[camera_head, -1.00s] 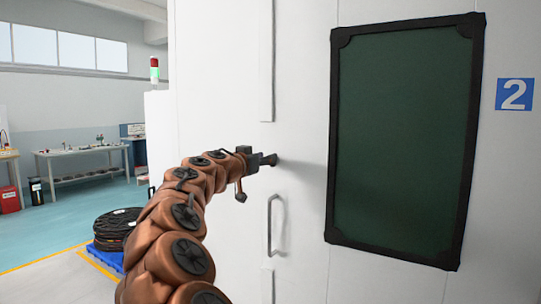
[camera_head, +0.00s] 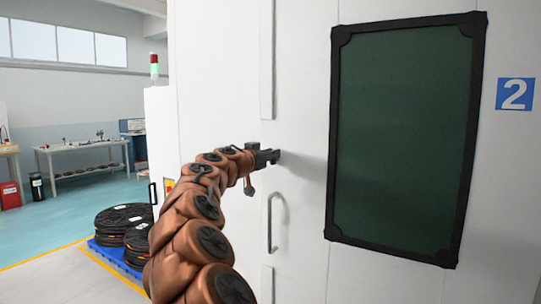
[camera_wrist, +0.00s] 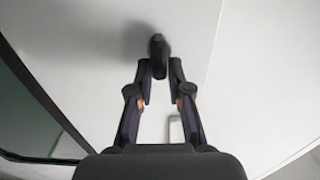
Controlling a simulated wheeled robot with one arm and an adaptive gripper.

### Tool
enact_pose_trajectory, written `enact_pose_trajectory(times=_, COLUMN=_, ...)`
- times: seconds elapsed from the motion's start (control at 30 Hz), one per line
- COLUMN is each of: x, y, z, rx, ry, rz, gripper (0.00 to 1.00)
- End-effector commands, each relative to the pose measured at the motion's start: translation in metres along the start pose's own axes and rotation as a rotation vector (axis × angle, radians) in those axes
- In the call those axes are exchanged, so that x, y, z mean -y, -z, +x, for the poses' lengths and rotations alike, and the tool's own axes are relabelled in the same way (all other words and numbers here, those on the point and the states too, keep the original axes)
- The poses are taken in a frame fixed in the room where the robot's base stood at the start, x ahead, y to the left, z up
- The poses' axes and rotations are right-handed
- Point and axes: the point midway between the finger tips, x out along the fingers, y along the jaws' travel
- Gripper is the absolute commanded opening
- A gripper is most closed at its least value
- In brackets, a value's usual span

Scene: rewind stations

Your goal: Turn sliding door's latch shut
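The latch is a small dark turning handle (camera_wrist: 158,50) on the white sliding door (camera_head: 300,200). In the wrist view it stands out from the panel, its near end between my two fingertips. In the head view the latch lies just past my gripper (camera_head: 262,157) and partly behind it. My gripper (camera_wrist: 160,78) has one finger on each side of the latch, very close to it. Whether the fingers touch or clamp it is not clear. The latch's exact turn angle is hard to tell.
A metal pull handle (camera_head: 271,222) is fixed to the door below the latch. A dark-framed window (camera_head: 405,140) fills the panel on the right, beside a blue "2" sign (camera_head: 514,94). Black reels (camera_head: 122,218) sit on a blue pallet at the left. Open floor lies beyond them.

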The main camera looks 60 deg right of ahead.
Motion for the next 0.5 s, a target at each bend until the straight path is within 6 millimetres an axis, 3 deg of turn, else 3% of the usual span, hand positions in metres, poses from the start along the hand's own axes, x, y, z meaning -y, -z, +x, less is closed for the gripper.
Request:
enact_pose_trajectory(times=0.1, x=-0.0003, y=-0.0002, z=0.0004, rx=0.0, ry=0.0, rz=0.0, gripper=0.0)
enact_pose_trajectory(times=0.5, x=-0.0003, y=-0.0019, z=0.0007, rx=0.001, ry=0.0, rz=-0.005, gripper=0.0)
